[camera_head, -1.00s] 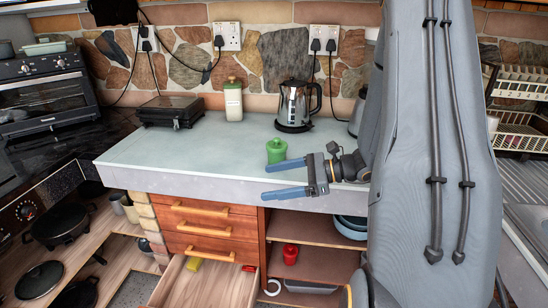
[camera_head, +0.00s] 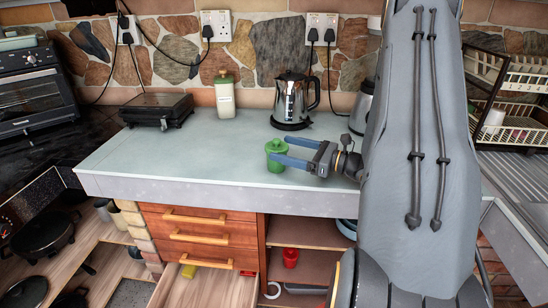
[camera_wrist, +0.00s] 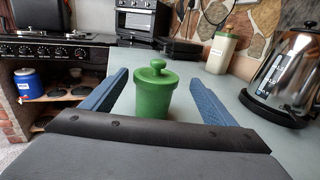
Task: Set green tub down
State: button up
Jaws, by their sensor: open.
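The green tub (camera_head: 277,156), with a round knobbed lid, stands upright on the pale countertop (camera_head: 180,160) near its front edge. My gripper (camera_head: 278,150) is open, with its blue fingers reaching in from the right at the tub. In the wrist view the green tub (camera_wrist: 154,95) stands between the two spread fingers (camera_wrist: 155,95). Gaps show on both sides of it, so the fingers do not appear to grip it.
A kettle (camera_head: 292,100), a cream jar with a green lid (camera_head: 225,96) and a black grill (camera_head: 157,109) stand farther back. An open drawer (camera_head: 205,288) juts out below. The counter left of the tub is clear.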

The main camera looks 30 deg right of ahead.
aim_at(268, 145)
jog(key=shift+a+f+p+x, duration=0.1)
jog(key=shift+p+x, duration=0.6)
jog(key=shift+x, duration=0.9)
jog(key=shift+a+f+p+x, duration=0.15)
jog(key=shift+p+x, duration=0.5)
jog(key=shift+x, duration=0.9)
jog(key=shift+s, duration=0.15)
jog(key=shift+c, duration=0.3)
jog(key=c, duration=1.1)
